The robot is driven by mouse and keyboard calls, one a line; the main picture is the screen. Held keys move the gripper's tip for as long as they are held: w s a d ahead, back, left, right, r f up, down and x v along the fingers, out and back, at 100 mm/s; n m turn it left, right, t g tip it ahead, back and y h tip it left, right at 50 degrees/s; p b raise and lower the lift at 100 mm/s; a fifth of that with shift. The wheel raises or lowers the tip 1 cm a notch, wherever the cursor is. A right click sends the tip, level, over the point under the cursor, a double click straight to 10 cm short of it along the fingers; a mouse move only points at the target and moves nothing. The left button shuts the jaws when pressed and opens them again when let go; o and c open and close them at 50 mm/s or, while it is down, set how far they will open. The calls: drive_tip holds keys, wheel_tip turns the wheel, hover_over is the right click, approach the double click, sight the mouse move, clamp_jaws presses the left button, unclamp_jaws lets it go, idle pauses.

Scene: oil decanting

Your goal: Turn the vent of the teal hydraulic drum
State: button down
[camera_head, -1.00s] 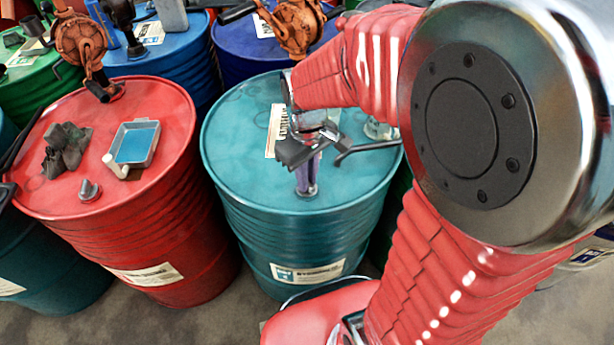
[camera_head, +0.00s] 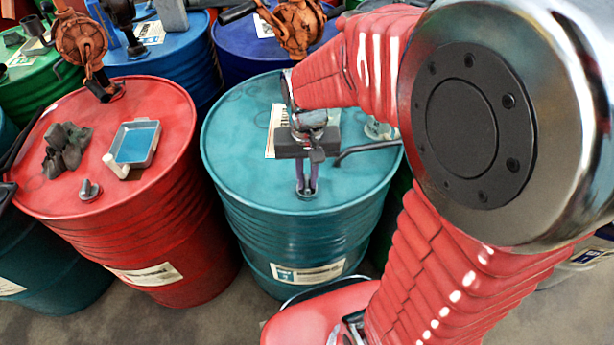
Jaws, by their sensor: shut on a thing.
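The teal hydraulic drum (camera_head: 240,140) stands upright in the middle, with a pale label on its lid and another on its side. My gripper (camera_head: 307,188) points down over the front part of the lid. Its two thin fingers are shut on the small vent (camera_head: 307,194) near the drum's front rim. The fingers cover most of the vent, so its angle is hard to see. My red arm hides the back right of the lid.
A dark bent handle (camera_head: 365,149) lies over the lid's right side, close to my gripper. A red drum (camera_head: 130,215) at left carries a tray (camera_head: 133,146), a crumpled rag (camera_head: 66,148) and a grey fitting (camera_head: 90,190). Blue and green drums with rusty hand pumps (camera_head: 299,25) stand behind.

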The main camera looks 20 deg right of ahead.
sight(306, 180)
drive_tip(key=shift+w, duration=0.15)
drive_tip(key=c, duration=1.8)
unclamp_jaws()
drive_tip(key=shift+o, duration=0.2)
drive_tip(key=shift+r, duration=0.15)
wheel_tip(306, 180, up, 14)
drive_tip(key=shift+f, duration=0.25)
drive_tip(key=s+r+n+t, duration=0.1)
drive_tip(key=s+n+t, duration=0.2)
drive_tip(key=s, duration=0.7)
drive_tip(key=shift+s+t, duration=0.25)
drive_tip(key=shift+t, duration=1.05)
